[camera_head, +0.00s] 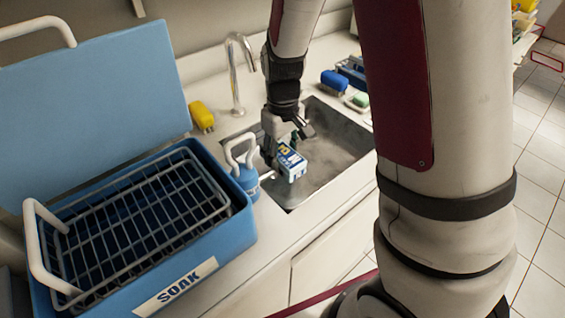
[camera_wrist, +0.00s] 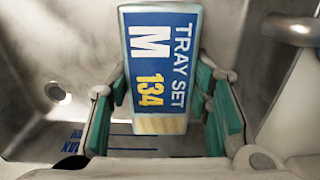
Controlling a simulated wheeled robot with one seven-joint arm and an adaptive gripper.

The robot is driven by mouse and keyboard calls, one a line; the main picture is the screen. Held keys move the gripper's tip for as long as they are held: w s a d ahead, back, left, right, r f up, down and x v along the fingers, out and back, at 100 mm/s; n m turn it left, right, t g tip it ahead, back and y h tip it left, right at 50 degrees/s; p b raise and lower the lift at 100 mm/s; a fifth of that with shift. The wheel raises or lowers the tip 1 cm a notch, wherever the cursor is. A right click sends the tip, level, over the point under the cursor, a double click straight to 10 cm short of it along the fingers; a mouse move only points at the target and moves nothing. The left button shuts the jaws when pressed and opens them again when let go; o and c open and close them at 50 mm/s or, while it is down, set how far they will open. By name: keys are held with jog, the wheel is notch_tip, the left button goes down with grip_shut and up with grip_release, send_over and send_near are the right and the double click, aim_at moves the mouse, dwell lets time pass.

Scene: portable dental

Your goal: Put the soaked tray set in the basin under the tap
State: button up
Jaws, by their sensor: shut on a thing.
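The tray set (camera_head: 292,163) is a small blue and white box. In the wrist view the tray set (camera_wrist: 160,65) shows the label "TRAY SET M 134". My gripper (camera_head: 286,150) is shut on it, with green finger pads on both sides in the wrist view (camera_wrist: 165,112). It is held over the near left part of the steel basin (camera_head: 340,150); I cannot tell whether it touches the basin. The tap (camera_head: 234,75) stands behind the basin's left end, its spout partly hidden by my arm. The drain (camera_wrist: 57,93) shows in the wrist view.
A blue soak tub (camera_head: 235,235) with an open lid (camera_head: 95,95) and wire basket (camera_head: 135,220) stands left. A blue container with a white handle (camera_head: 245,170) sits close beside the gripper. A yellow brush (camera_head: 201,115) and blue brush (camera_head: 333,82) lie behind. The basin's right side is clear.

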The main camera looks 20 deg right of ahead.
jog(key=shift+f, duration=1.65)
jog(key=shift+f+b, duration=0.1)
jog(key=shift+b, duration=0.2)
jog(key=o, duration=1.4)
jog(key=shift+f, duration=0.1)
jog(key=shift+c, duration=0.2)
